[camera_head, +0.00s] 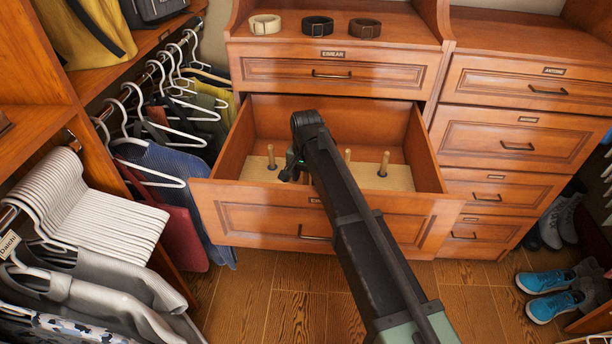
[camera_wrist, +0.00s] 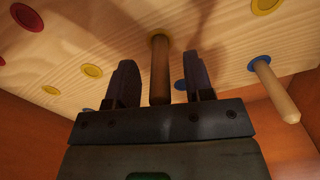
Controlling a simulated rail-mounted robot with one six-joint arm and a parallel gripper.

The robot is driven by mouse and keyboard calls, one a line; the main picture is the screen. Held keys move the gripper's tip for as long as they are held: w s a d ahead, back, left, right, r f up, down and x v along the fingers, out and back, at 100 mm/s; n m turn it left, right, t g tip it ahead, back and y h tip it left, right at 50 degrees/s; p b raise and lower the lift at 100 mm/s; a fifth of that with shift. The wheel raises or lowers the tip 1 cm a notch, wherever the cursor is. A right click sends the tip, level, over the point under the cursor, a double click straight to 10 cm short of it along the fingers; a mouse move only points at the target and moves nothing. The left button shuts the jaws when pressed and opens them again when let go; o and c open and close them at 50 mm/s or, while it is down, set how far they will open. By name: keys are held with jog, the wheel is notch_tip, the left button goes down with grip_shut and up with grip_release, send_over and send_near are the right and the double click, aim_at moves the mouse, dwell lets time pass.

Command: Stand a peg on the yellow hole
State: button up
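A pale wooden board (camera_head: 262,175) with colour-ringed holes lies in the open drawer. In the wrist view, a darker, shadowed peg (camera_wrist: 160,75) stands in a hole with a yellowish ring (camera_wrist: 158,38). My gripper (camera_wrist: 160,82) is open, with a finger on each side of this peg and gaps between. Another peg (camera_wrist: 276,92) stands in a blue-ringed hole at the right. Empty yellow-ringed holes show at the left (camera_wrist: 92,70) and top right (camera_wrist: 264,5). In the head view, my gripper (camera_head: 292,168) is over the board, with pegs at left (camera_head: 271,157) and right (camera_head: 383,164).
The drawer walls (camera_head: 422,150) enclose the board closely. Three rolled belts lie on the cabinet top (camera_head: 400,30) above. Hanging clothes (camera_head: 175,160) crowd the left side.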

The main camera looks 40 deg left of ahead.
jog(key=shift+r+p, duration=5.35)
